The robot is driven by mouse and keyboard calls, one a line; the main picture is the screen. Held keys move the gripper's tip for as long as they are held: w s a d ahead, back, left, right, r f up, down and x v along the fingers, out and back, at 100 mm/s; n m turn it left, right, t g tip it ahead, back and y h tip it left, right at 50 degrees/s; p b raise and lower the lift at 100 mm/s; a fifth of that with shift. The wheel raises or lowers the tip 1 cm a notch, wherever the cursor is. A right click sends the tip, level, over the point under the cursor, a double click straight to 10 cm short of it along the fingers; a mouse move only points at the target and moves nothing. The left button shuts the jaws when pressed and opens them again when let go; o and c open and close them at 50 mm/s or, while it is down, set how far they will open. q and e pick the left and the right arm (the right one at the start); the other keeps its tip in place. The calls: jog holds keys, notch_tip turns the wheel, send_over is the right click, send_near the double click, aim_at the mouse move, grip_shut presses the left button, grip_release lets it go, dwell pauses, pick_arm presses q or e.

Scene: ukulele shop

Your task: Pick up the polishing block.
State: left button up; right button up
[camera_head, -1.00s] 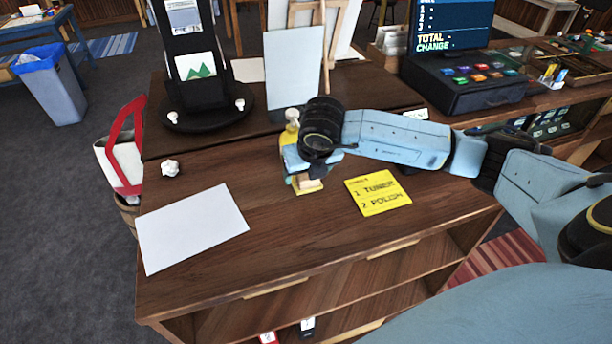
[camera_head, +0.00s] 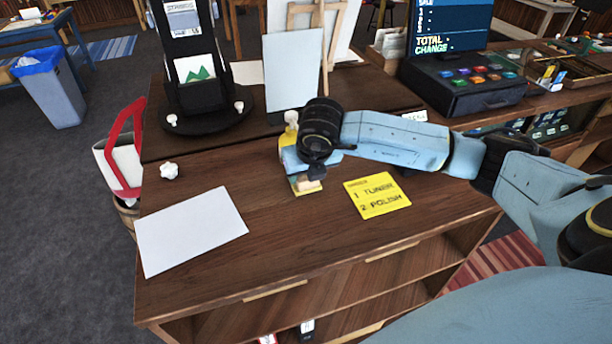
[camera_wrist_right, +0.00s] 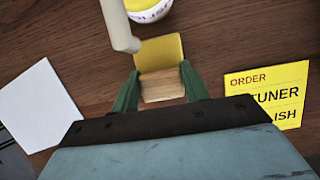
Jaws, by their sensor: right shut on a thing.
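The polishing block (camera_wrist_right: 161,86) is a small pale wooden block, seen between the green fingers of my right gripper (camera_wrist_right: 160,88) in the right wrist view. The gripper is shut on it. In the head view the block (camera_head: 309,187) shows just below the gripper (camera_head: 308,174), and the wrist hides part of it. A yellow cloth or pad (camera_wrist_right: 160,50) lies beside the block in the wrist view. I cannot tell whether the block touches the pad or the counter. My left gripper is not in view.
A yellow order card (camera_head: 377,194) lies right of the gripper. A white sheet (camera_head: 192,229) and a crumpled white thing (camera_head: 169,170) lie left. A yellow bottle (camera_head: 291,118) stands just behind the gripper. The counter front (camera_head: 290,245) is clear.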

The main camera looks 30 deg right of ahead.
jog(key=shift+r, duration=0.35)
notch_tip(320, 180, up, 2)
jog(key=shift+r+b, duration=0.2)
jog(key=shift+b, duration=0.4)
jog(key=s+a+b, duration=0.1)
jog(key=s, duration=0.3)
jog(key=s+a+b, duration=0.1)
jog(key=s, duration=0.3)
jog(key=s+a+b, duration=0.1)
jog(key=s, duration=0.4)
jog(key=shift+f+b, duration=0.25)
jog(key=shift+b, duration=0.1)
jog(key=s+p, duration=0.1)
jog(key=p, duration=0.1)
jog(key=s+p, duration=0.1)
jog(key=p, duration=0.1)
jog(key=s+a+r+p, duration=0.1)
jog(key=p, duration=0.1)
jog(key=shift+s+p, duration=0.15)
jog(key=shift+p, duration=0.2)
jog(key=shift+s+a+f+p, duration=0.1)
jog(key=shift+s+f+p, duration=0.15)
jog(key=shift+s+p, duration=0.6)
jog(key=shift+w, duration=0.25)
